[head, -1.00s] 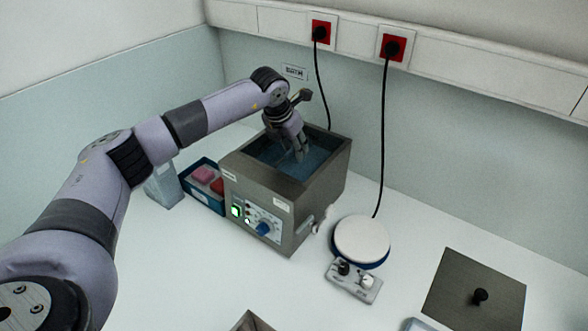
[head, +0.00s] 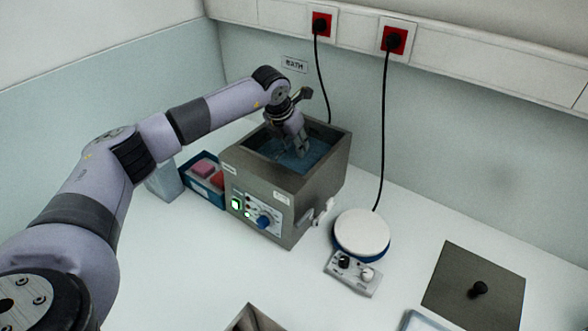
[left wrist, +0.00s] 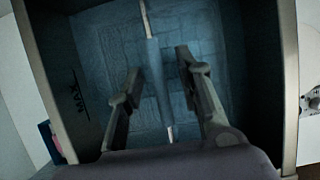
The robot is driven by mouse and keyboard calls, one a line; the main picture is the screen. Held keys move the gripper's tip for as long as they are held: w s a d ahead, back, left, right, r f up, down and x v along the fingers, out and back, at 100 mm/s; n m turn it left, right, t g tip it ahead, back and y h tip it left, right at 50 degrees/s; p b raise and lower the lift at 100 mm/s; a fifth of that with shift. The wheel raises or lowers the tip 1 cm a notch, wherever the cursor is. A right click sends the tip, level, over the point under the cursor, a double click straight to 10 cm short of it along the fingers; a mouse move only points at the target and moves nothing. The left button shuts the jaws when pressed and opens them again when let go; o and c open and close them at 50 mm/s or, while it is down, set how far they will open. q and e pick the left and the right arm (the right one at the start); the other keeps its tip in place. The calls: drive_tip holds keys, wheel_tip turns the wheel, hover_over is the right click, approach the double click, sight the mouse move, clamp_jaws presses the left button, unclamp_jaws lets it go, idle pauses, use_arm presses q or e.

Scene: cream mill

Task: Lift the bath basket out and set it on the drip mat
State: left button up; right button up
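The bath (head: 272,190) is a grey metal tank with an open top and bluish liquid inside. In the left wrist view, the bath basket (left wrist: 205,32) appears as a faint mesh inside the bath walls. Its handle (left wrist: 153,62) is a pale rod with a thicker blue-grey grip across the middle. My left gripper (head: 303,150) points down into the bath. In the left wrist view, its fingers (left wrist: 157,77) stand apart on either side of the handle, with gaps visible. I cannot clearly identify the drip mat. My right gripper is out of view.
A round white-topped plate device (head: 361,233) stands right of the bath. A dark square lid with a black knob (head: 478,289) lies farther right. A blue bin (head: 205,187) stands left of the bath. A metal container (head: 250,320) and a pale tray (head: 424,322) show at the bottom edge.

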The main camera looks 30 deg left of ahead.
use_arm(q)
drive_tip(key=shift+c, duration=0.3)
clamp_jaws()
idle(0.3)
